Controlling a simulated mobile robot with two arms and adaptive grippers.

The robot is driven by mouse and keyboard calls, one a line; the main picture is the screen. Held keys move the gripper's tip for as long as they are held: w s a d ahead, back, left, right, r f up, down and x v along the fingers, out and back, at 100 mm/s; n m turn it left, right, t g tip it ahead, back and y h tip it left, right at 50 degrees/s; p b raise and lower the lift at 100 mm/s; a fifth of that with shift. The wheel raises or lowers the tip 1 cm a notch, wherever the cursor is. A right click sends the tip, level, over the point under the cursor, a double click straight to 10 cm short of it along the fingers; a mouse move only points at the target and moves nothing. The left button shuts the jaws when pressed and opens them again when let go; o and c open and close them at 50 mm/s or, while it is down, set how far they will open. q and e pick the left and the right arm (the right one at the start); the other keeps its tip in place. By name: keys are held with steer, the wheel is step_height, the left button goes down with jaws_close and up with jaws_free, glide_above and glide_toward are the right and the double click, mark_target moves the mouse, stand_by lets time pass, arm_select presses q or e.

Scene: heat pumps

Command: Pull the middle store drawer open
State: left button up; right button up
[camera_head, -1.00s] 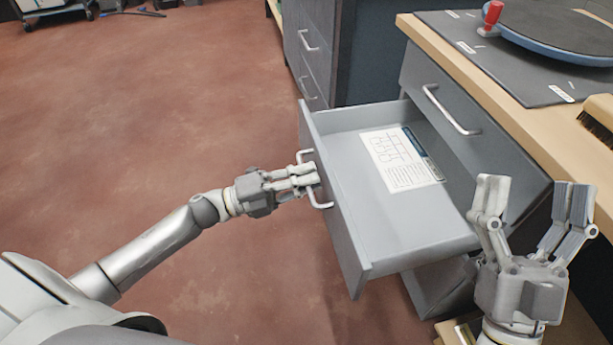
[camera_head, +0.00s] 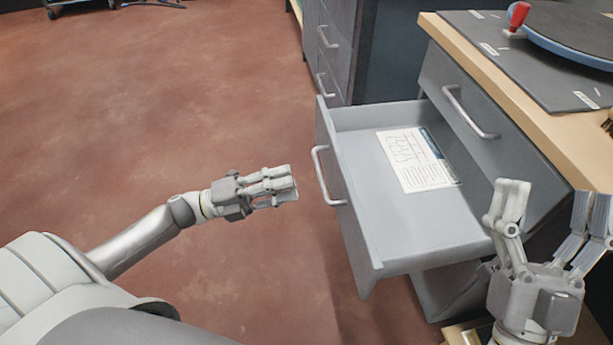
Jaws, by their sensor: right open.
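The grey middle store drawer (camera_head: 430,236) stands pulled far out from the cabinet, below a closed top drawer (camera_head: 476,116). Its bar handle (camera_head: 323,176) is on the front panel, facing left, with nothing holding it. A printed sheet (camera_head: 417,159) lies flat inside the drawer. My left gripper (camera_head: 294,186) is left of the handle, apart from it and empty; its fingers look close together, but the gap is hard to judge from this angle. My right gripper (camera_head: 548,205) is open and empty at the lower right, in front of the drawer's near right end.
A wooden worktop (camera_head: 520,112) above the drawers carries a dark mat (camera_head: 510,68) and a round blue-edged turntable (camera_head: 578,42) with a red knob (camera_head: 518,15). A dark cabinet (camera_head: 338,52) stands behind. The red floor (camera_head: 180,110) to the left is open.

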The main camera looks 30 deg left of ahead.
arm_select(q)
steer(key=v, duration=0.4)
steer(key=shift+d, duration=0.1)
stand_by(0.4)
